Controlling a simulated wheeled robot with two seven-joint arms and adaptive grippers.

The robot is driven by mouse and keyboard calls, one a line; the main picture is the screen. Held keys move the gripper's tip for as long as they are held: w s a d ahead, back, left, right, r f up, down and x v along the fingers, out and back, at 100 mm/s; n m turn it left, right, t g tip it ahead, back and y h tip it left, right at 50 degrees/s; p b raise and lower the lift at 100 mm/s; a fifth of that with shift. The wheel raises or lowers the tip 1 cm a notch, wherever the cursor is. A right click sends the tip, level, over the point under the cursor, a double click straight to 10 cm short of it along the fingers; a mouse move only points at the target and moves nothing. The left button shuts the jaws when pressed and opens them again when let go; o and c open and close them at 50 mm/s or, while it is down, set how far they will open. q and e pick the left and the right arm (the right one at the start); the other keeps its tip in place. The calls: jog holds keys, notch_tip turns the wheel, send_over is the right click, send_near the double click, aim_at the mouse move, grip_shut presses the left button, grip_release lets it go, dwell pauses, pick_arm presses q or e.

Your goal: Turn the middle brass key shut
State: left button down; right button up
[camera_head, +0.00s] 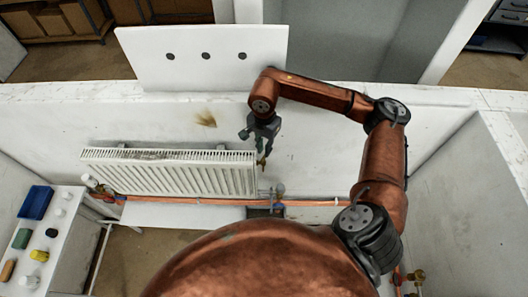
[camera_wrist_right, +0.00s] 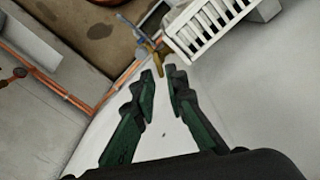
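A white ribbed radiator (camera_head: 175,172) hangs on the low wall, and its corner (camera_wrist_right: 205,30) shows in the right wrist view. A small brass key (camera_head: 262,162) is at its upper right end; a brass piece (camera_wrist_right: 158,50) also shows beyond my fingertips in the wrist view. My right gripper (camera_head: 260,143) reaches down just above the key. In the wrist view the two green fingers of this gripper (camera_wrist_right: 162,76) are apart with nothing between them. I cannot tell whether the tips touch the key. My left gripper is not in view.
Orange copper pipes (camera_head: 220,201) run below the radiator. A white panel with three dark dots (camera_head: 205,90) stands behind the wall top. A white bench (camera_head: 62,240) with a blue tray (camera_head: 36,202) stands at left. Another brass fitting (camera_head: 416,275) is at lower right.

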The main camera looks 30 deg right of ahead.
aim_at(264, 159)
jog(key=shift+f+p, duration=0.45)
jog(key=shift+f, duration=1.4)
jog(key=shift+c, duration=0.6)
grip_shut()
